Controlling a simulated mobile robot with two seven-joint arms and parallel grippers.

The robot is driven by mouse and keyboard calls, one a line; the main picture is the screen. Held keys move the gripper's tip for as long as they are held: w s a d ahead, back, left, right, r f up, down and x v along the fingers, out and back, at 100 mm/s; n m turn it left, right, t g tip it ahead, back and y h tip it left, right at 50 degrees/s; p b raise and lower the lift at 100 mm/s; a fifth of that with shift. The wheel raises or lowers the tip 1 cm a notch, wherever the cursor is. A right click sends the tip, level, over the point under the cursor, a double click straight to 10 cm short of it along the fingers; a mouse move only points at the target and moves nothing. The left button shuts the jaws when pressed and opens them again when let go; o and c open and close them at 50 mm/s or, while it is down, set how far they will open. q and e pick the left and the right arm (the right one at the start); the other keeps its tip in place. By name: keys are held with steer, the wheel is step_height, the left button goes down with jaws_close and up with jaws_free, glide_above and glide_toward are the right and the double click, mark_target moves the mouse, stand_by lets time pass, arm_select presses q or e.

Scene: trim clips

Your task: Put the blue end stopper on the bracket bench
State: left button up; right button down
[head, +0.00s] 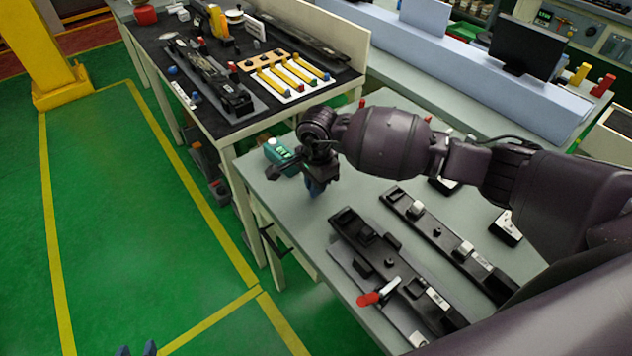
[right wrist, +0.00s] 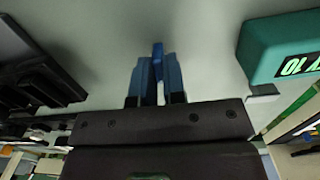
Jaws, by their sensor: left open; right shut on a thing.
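My right gripper (head: 316,188) hangs over the far left part of the grey bench (head: 350,200), its blue fingers pointing down. In the right wrist view, the fingers (right wrist: 157,85) are shut on a small blue piece, the blue end stopper (right wrist: 158,52), which shows between the fingertips. The same grey surface fills the view beyond it; I cannot tell whether the stopper touches it. In the head view the stopper cannot be told from the blue fingers. My left gripper (head: 136,350) shows only its two blue fingertips at the bottom edge, apart and empty, over the green floor.
A teal device (head: 281,151) stands on the grey bench close beside my right gripper. Black rail brackets (head: 390,262) with a red-tipped lever (head: 370,298) lie nearer. A dark-topped bench (head: 215,120) behind holds coloured clips. Bench surface between gripper and brackets is clear.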

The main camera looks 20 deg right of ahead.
steer(key=shift+f, duration=0.15)
steer(key=c, duration=1.2)
jaws_free()
step_height(320, 180, up, 12)
steer(key=shift+d+r, duration=0.15)
steer(key=shift+r, duration=0.1)
